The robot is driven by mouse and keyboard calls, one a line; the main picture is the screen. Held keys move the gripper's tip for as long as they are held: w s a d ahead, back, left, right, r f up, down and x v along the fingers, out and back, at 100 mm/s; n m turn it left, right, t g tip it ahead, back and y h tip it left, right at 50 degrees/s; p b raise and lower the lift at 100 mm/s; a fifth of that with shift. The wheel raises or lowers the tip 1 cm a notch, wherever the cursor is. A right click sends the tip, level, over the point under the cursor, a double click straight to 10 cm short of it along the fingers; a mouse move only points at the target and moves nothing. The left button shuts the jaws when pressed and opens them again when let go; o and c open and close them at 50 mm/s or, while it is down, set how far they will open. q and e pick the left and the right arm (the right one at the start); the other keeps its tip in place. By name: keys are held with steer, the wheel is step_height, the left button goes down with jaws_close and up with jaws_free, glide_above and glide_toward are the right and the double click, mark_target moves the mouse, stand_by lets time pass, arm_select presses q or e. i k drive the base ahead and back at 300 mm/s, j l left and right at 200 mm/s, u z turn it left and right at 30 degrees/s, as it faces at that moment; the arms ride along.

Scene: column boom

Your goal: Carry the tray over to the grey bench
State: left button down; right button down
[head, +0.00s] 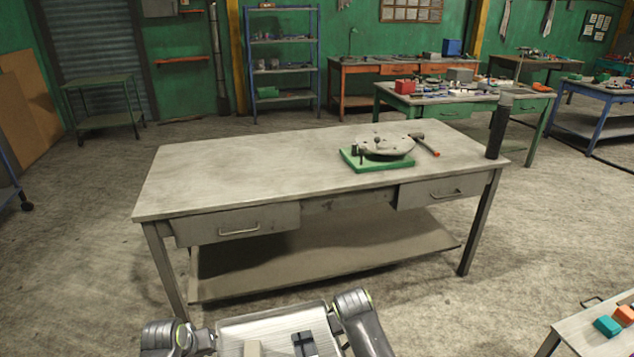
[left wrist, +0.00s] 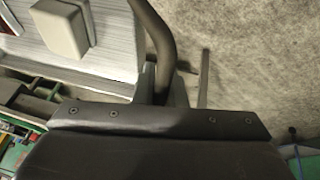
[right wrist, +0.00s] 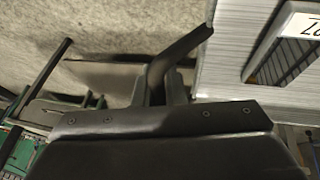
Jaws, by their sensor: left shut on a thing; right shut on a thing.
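The silver tray (head: 272,319) is at the bottom of the head view, partly cut off, in front of me.
On the bench's right part are a round plate on a green base (head: 372,163), a hammer (head: 425,145) and a dark upright cylinder (head: 498,128). The bench's left and middle top is clear. A table with coloured blocks (head: 590,335) is at lower right. Floor shows between me and the bench.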

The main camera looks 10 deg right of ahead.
mark_target(232, 176)
steer(key=i+j, duration=1.4)
